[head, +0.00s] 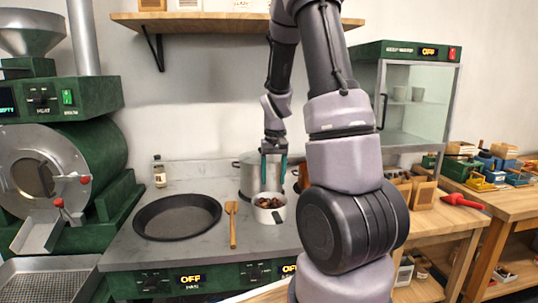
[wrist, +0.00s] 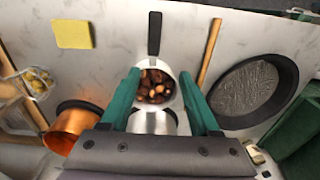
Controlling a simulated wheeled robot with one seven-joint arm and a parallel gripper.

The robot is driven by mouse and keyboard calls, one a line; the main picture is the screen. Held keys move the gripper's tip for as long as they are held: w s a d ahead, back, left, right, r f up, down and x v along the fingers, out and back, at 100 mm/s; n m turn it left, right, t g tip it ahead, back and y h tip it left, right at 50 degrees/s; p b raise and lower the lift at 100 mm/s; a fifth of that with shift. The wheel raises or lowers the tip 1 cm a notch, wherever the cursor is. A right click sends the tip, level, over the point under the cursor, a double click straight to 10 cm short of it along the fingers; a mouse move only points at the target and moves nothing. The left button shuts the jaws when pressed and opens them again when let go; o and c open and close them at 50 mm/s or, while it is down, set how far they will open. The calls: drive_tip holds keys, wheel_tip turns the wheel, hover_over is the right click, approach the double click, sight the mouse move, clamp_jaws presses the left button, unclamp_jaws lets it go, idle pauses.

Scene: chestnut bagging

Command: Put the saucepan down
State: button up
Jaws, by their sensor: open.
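The small pale saucepan (head: 263,216) holds brown chestnuts and appears to stand upright on the grey counter (head: 200,258). Its black handle points toward the front. In the wrist view the saucepan (wrist: 172,97) is in the middle, with its handle (wrist: 154,34) toward the top of the picture. My gripper (head: 273,158) is above and behind the saucepan in the head view. In the wrist view the green fingers of my gripper (wrist: 161,72) are spread wide on either side of the pan. The contact under the pan is not clear.
A steel pot (head: 250,178) stands close behind the saucepan and a copper pot (wrist: 68,128) beside it. A wooden spatula (head: 233,226) and a wide black pan (head: 178,217) lie to the left. A yellow square (wrist: 73,34) lies on the counter.

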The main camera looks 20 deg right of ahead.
drive_tip(key=s+a+r+t+y, duration=0.1)
drive_tip(key=s+a+r+t, duration=0.15)
drive_tip(key=r, duration=0.45)
drive_tip(key=s+a+r+t, duration=0.1)
drive_tip(key=s+a+r, duration=0.25)
drive_tip(key=r, duration=0.45)
drive_tip(key=s+a+r+t, duration=0.3)
drive_tip(key=s+a+r, duration=0.3)
drive_tip(key=s+r, duration=0.3)
drive_tip(key=s, duration=0.3)
drive_tip(key=shift+m+y, duration=0.4)
